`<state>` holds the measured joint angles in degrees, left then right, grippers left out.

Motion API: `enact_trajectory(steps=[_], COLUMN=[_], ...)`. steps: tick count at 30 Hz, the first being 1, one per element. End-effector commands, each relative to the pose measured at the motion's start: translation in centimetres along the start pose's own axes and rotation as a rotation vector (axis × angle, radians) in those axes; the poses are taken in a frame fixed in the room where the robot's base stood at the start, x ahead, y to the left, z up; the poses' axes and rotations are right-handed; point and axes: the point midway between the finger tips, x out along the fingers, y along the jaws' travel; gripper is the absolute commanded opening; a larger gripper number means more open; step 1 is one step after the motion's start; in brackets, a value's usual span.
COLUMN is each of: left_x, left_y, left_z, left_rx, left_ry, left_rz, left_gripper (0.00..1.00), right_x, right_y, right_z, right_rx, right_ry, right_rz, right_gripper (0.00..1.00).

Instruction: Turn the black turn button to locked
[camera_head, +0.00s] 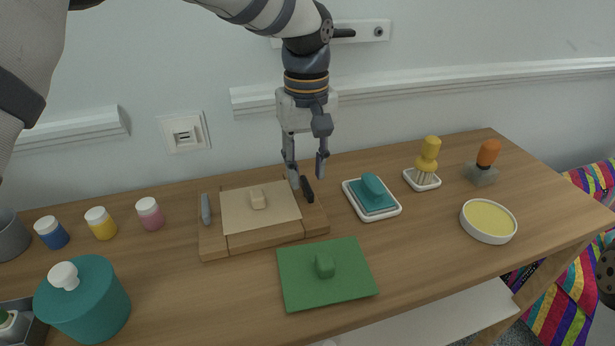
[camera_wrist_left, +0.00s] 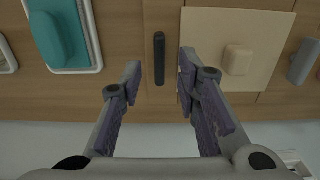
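The black turn button (camera_head: 307,189) sits on the right strip of a wooden frame (camera_head: 262,238) around a pale panel (camera_head: 238,212) with a small knob (camera_head: 258,198). The button lies lengthwise along that strip, parallel to the panel's edge. My left gripper (camera_head: 307,178) points down over the strip with its fingers apart. In the left wrist view the button (camera_wrist_left: 159,59) appears between the open fingertips (camera_wrist_left: 159,74), clear of both. A grey turn button (camera_head: 205,208) is on the frame's left strip.
A teal block in a white tray (camera_head: 397,209) stands right of the frame. A green board (camera_head: 300,287) with a knob lies in front. Small paint jars (camera_head: 102,223) and a teal pot (camera_head: 95,310) stand left. A brush, orange-handled tool and yellow dish (camera_head: 488,220) are right.

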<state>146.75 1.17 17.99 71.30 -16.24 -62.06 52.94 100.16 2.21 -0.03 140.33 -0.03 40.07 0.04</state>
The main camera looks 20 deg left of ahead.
Motion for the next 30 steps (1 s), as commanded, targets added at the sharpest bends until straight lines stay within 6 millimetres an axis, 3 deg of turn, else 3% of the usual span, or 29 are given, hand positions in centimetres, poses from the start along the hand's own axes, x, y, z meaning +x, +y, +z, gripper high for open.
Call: enact_trajectory(steps=[3, 6, 14, 18, 19, 30], left_x=[2.0, 2.9, 3.1, 3.1, 3.1, 3.0], left_y=[0.0, 0.0, 0.0, 0.0, 0.0, 0.0], left_z=[0.0, 0.0, 0.0, 0.0, 0.0, 0.0], left_rx=[0.001, 0.000, 0.000, 0.000, 0.000, 0.026], left_ry=[-0.002, 0.000, 0.000, 0.000, 0.000, 0.002], left_rz=[-0.001, 0.001, 0.001, 0.001, 0.001, 0.001], left_gripper=[0.30, 0.30, 0.30, 0.03, 0.00, 0.00], right_x=[0.0, 0.0, 0.0, 0.0, 0.0, -0.1], right_y=[0.0, 0.0, 0.0, 0.0, 0.0, 0.0], right_z=[0.0, 0.0, 0.0, 0.0, 0.0, -0.1], right_rx=[0.000, 0.000, 0.000, 0.000, 0.000, 0.000], right_ry=[0.000, 0.000, 0.000, 0.000, 0.000, 0.004], right_rz=[0.000, 0.000, 0.000, 0.000, 0.000, 0.000], right_gripper=[0.40, 0.40, 0.40, 0.40, 0.40, 0.40])
